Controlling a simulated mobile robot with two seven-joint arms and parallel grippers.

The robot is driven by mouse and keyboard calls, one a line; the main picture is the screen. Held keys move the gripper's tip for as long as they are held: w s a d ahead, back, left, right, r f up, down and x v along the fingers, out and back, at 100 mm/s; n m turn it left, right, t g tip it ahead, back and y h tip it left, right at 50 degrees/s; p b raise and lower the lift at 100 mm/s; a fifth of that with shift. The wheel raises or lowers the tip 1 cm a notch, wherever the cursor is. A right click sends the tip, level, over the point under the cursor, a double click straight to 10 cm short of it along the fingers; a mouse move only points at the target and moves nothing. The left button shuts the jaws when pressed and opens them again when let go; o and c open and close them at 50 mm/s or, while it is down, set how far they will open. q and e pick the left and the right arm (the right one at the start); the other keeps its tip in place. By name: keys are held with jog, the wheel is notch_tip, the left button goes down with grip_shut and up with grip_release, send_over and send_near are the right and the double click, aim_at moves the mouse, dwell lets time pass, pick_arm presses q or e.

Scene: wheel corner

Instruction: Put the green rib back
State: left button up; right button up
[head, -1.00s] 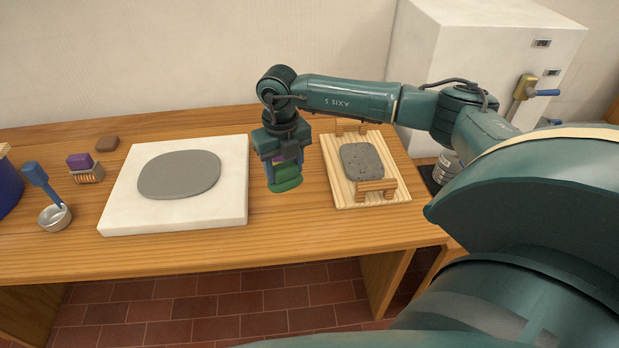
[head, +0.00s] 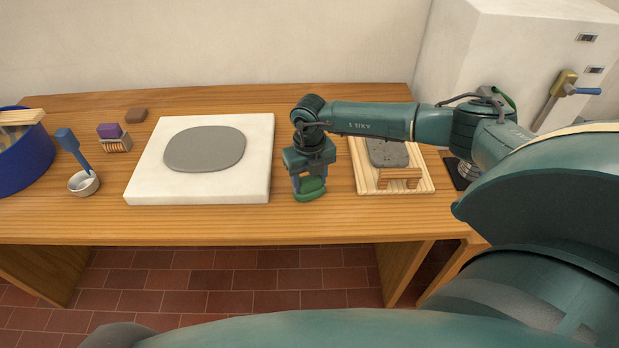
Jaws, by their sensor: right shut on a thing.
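The green rib (head: 311,194) is at the fingertips of my right gripper (head: 309,183), close to the wooden table top. My right gripper is shut on the rib and points downward, between the white slab and the light wooden board. I cannot tell whether the rib touches the table. The arm and gripper hide part of the rib. My left gripper is not in the head view.
The white slab (head: 146,188) with a flat grey clay piece (head: 204,149) lies to the left. The wooden board (head: 429,187) with a grey slab (head: 387,152) stands to the right.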

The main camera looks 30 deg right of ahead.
jog(key=shift+f, duration=0.15)
jog(key=o, duration=0.9)
